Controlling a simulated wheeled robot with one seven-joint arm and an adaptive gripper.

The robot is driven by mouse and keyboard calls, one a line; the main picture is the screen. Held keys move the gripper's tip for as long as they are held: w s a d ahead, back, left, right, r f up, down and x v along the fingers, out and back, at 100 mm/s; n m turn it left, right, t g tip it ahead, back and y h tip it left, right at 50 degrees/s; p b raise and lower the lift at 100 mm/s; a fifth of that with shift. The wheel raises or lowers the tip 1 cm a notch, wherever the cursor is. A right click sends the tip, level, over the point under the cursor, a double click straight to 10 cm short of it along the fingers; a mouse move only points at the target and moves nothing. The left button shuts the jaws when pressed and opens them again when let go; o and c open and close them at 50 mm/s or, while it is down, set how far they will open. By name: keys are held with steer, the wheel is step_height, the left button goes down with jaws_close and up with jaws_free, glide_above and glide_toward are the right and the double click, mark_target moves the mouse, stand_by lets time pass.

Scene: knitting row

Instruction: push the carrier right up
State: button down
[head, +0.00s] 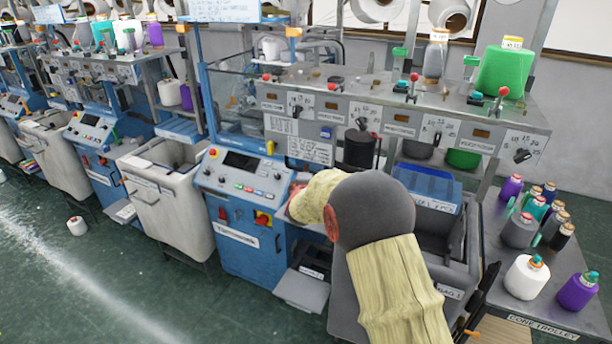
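I cannot make out the carrier in this view; no part of the machines shows clearly as it. The nearest blue machine has a control panel (243,178) with a dark screen and coloured buttons. A large form with wrinkled pale yellow covering and a rounded grey part stands before this machine, its left end at the panel's right edge. It hides part of the machine front and the bin beside it. The fingers of my gripper do not show, so I cannot see whether they touch anything.
A cone trolley (545,322) with several yarn cones stands at the right. A grey bin (167,190) stands left of the blue machine. A small white cone (76,225) lies on the green floor (110,285), which is mostly clear at lower left.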

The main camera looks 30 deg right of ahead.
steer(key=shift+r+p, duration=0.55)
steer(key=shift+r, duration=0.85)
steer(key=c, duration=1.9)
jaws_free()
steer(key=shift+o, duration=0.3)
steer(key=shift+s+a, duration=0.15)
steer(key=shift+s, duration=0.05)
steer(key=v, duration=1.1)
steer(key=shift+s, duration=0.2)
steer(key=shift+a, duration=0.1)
